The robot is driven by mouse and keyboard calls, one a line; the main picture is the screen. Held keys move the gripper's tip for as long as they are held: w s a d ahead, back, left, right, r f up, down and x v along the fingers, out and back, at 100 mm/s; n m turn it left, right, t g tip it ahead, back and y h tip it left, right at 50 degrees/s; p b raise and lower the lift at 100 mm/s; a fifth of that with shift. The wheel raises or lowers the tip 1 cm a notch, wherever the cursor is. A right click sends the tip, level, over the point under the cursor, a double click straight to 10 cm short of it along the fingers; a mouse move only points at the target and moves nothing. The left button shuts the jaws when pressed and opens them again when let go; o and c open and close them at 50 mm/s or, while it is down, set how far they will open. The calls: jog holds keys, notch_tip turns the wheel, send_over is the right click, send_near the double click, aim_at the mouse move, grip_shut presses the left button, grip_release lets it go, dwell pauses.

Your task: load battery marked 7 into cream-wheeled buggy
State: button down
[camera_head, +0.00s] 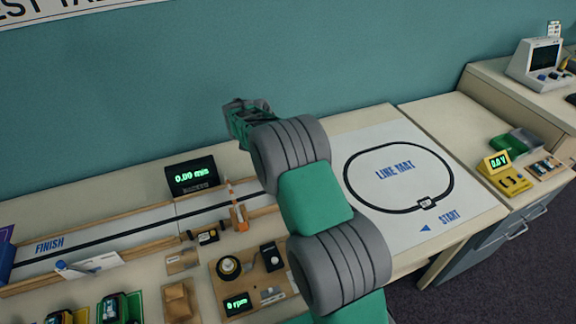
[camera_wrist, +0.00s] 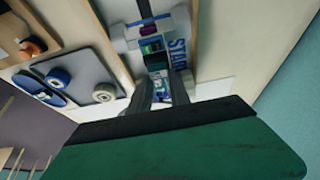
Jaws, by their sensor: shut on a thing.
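My gripper (camera_wrist: 163,88) is shut on a small blue-and-white block (camera_wrist: 164,84), partly hidden between its dark fingers. No number can be read on it, so I cannot tell whether it is the battery marked 7. Just beyond the fingertips in the wrist view is a vehicle-like thing with pale round ends (camera_wrist: 125,39), a blue part and a dark middle with a small green block; it stands by the START lettering and may be the cream-wheeled buggy. In the head view my gripper (camera_head: 246,106) shows against the teal wall, its fingertips and load not clear.

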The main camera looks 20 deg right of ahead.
jog(key=shift+f+b, duration=0.7)
jog(key=shift+b, duration=0.4)
dwell(2.0)
jog(key=c, duration=1.1)
grip_release()
jog(key=o, duration=0.4)
jog(key=shift+r+p, duration=2.05)
jog(key=shift+r, duration=1)
